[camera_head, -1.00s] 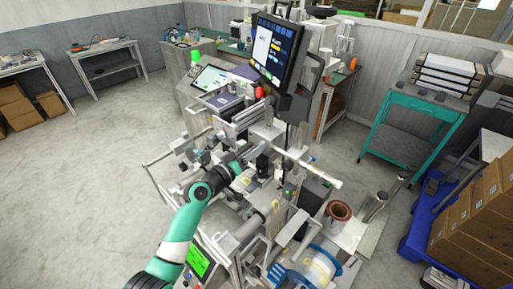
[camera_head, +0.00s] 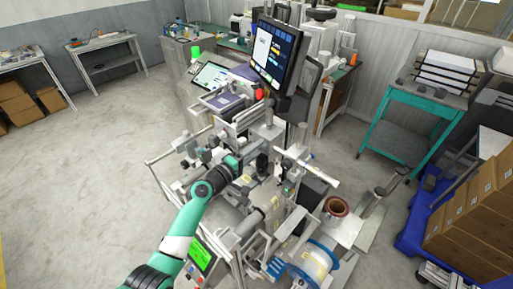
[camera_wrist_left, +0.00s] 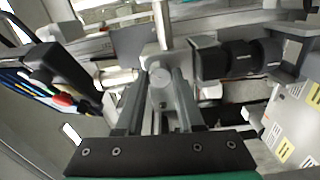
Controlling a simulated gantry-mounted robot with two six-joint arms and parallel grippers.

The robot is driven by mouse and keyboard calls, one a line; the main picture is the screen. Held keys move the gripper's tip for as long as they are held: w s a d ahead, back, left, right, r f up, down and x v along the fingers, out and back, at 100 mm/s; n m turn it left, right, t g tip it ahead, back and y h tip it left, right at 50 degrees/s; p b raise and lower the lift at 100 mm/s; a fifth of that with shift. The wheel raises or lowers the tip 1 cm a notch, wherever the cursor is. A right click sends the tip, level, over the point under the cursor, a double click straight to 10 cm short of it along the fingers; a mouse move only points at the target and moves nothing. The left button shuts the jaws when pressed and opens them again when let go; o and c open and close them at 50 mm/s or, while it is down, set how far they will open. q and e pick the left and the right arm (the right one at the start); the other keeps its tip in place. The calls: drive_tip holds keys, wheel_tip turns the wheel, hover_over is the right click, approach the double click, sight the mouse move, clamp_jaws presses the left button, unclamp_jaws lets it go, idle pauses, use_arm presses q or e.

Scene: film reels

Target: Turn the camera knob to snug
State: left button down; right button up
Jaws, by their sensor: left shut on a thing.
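My left gripper (camera_wrist_left: 160,88) fills the lower middle of the left wrist view, its two dark fingers shut on a pale, round-faced knob (camera_wrist_left: 160,78). The knob sits beside a black, barrel-shaped camera (camera_wrist_left: 238,60) on its right; a light upright post stands just beyond it. In the head view, my left gripper (camera_head: 246,160) reaches into the middle of the machine, and its fingertips and the knob are too small or hidden to make out. The knob's turn cannot be read. My right gripper is in neither current view.
The machine carries a large monitor (camera_head: 277,55) behind the gripper and a small green-lit screen (camera_head: 201,254) near my forearm. A blue-and-white reel (camera_head: 310,260) and a brown roll (camera_head: 336,207) lie to the right. Metal rails and rollers crowd the gripper. The left floor is clear.

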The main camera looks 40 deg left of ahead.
idle(0.3)
use_arm(q)
drive_tip(key=c, duration=0.5)
unclamp_jaws()
drive_tip(key=shift+s, duration=0.1)
drive_tip(key=s+p, duration=0.2)
drive_tip(key=s, duration=0.9)
drive_tip(key=shift+s+d, duration=0.1)
drive_tip(key=shift+s, duration=0.15)
